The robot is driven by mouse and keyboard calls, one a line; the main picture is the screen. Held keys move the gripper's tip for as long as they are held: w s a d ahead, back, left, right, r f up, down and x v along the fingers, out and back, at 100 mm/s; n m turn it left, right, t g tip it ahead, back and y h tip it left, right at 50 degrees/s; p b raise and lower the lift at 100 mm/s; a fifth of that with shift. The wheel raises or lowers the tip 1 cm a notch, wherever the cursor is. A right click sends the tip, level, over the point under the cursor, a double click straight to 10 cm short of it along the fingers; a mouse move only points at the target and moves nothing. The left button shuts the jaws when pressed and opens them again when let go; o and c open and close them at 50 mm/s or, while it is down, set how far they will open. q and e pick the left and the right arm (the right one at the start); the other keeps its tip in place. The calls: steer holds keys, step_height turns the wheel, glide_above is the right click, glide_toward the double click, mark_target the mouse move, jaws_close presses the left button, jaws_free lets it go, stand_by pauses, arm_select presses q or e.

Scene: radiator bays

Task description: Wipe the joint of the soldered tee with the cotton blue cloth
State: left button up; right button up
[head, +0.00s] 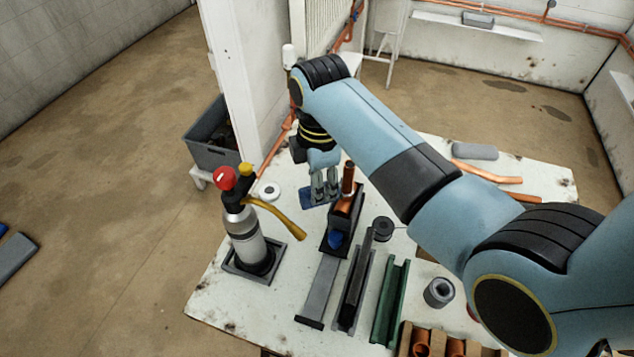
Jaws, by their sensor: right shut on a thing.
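The soldered tee (347,183) is copper and stands upright in a dark holder (328,246) on the white table. My right gripper (322,196) points down just left of the tee. It is shut on a flat blue cloth (308,199), which hangs by the fingertips close to the tee's left side. I cannot tell whether the cloth touches the copper. The fingers and cloth partly hide what lies behind them. My left gripper is out of view.
A torch with a red knob (247,230) stands in a tray left of the tee. A grey bar (318,290), a dark channel (354,290) and a green channel (391,302) lie in front. Copper pipes (487,172) lie at the back right. A white post (242,80) rises behind the table.

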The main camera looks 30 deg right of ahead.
steer(key=shift+d, duration=0.35)
steer(key=shift+s, duration=0.2)
steer(key=shift+s+a, duration=0.1)
steer(key=shift+s, duration=0.1)
stand_by(0.7)
steer(key=shift+w, duration=0.1)
steer(key=shift+w, duration=0.6)
steer(key=shift+s, duration=0.25)
steer(key=shift+s, duration=0.45)
stand_by(0.6)
